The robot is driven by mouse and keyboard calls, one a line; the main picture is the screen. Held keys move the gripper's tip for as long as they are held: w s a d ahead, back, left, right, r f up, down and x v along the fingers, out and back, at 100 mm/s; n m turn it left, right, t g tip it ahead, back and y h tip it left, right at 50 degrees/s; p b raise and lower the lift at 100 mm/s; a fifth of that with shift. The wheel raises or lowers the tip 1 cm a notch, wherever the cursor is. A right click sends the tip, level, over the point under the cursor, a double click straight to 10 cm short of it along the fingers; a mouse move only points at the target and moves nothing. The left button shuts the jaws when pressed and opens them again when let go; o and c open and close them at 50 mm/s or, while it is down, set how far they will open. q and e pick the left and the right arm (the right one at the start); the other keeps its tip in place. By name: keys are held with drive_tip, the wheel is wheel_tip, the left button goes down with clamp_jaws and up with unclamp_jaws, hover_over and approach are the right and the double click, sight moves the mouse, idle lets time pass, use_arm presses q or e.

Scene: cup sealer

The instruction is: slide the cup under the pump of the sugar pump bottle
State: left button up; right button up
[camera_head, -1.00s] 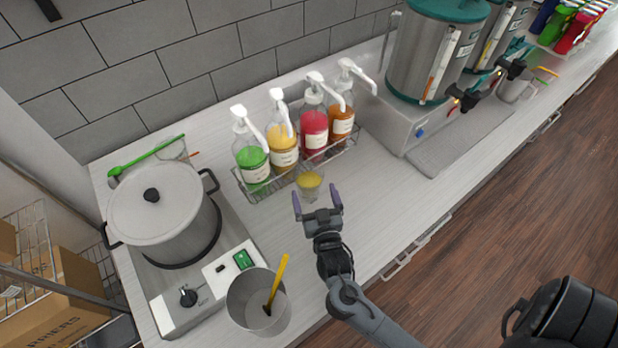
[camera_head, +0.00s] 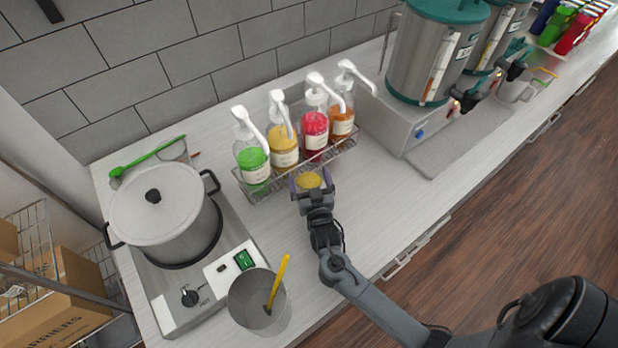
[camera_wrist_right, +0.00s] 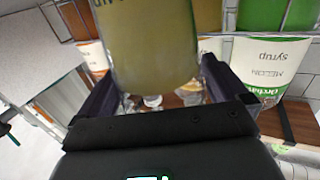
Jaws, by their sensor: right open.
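The cup (camera_head: 308,180) is clear with yellow contents and stands on the counter just in front of the bottle rack. It fills the upper middle of the right wrist view (camera_wrist_right: 150,45). My right gripper (camera_head: 311,186) is open, with its two fingers on either side of the cup; whether they touch it I cannot tell. Pump bottles with white pumps stand in the rack: green (camera_head: 252,160), yellow (camera_head: 283,146), red (camera_head: 314,130) and orange (camera_head: 341,120). I cannot read in the head view which is sugar. My left gripper is not in view.
The wire rack (camera_head: 262,192) lies right behind the cup. A lidded pot (camera_head: 160,215) on a hot plate stands left; a metal cup (camera_head: 258,305) with a yellow utensil stands front left. Steel dispensers (camera_head: 420,60) stand right.

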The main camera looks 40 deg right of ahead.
drive_tip(key=c, duration=1)
drive_tip(key=shift+a, duration=0.15)
drive_tip(key=shift+w+a, duration=0.2)
drive_tip(key=shift+a, duration=0.8)
drive_tip(key=shift+w+a, duration=0.2)
drive_tip(key=shift+a, duration=0.8)
drive_tip(key=o, duration=1)
